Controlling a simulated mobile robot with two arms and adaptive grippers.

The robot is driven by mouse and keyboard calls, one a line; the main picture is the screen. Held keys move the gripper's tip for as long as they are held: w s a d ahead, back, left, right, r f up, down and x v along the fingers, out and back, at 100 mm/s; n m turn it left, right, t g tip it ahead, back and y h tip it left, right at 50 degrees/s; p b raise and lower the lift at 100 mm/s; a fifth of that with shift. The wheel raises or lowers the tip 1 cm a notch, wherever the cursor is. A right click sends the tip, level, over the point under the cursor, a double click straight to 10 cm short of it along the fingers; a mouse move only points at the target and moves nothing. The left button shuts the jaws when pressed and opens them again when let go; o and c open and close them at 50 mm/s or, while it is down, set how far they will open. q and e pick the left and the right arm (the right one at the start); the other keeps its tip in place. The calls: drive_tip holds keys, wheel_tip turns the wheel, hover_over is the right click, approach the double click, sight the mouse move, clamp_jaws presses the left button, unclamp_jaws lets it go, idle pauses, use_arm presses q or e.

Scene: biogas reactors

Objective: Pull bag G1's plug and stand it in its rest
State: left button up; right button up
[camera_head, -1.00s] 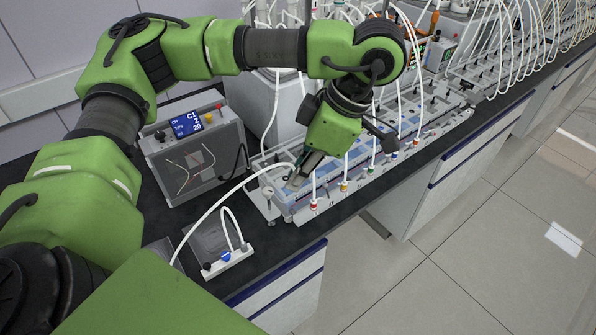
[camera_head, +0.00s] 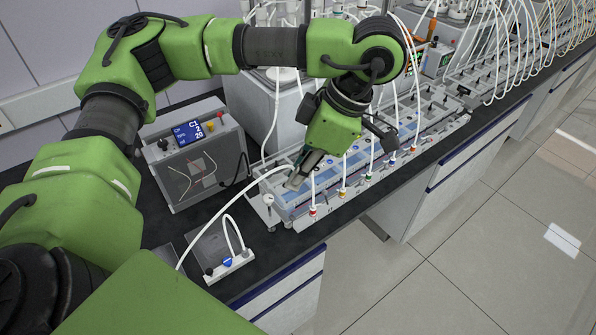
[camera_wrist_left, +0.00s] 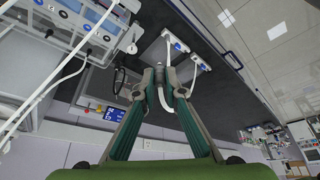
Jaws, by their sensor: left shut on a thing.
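My left gripper (camera_head: 297,182) reaches down over the near left end of the long valve rack (camera_head: 301,219). It is shut, and a white tube (camera_head: 222,205) runs from its fingertips in an arc down to the left. The plug at the tube's end is mostly hidden by the fingers. In the left wrist view the fingertips (camera_wrist_left: 167,72) are close together and a white tube end hangs between the fingers. A white strip (camera_head: 230,265) with black and blue knobs and a looped white tube lies on the dark bench. The right gripper is not in view.
A grey analyser box (camera_head: 197,160) with a blue display stands left of the rack. A small round gauge (camera_head: 268,198) sits at the rack's near end. Several white tubes rise from coloured ports along the rack. Dark bench (camera_head: 262,240) is bare between the strip and rack.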

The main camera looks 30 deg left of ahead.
use_arm(q)
drive_tip(key=shift+r, duration=0.1)
drive_tip(key=shift+r+p, duration=0.75)
drive_tip(key=shift+r, duration=0.05)
drive_tip(key=shift+s+f, duration=0.1)
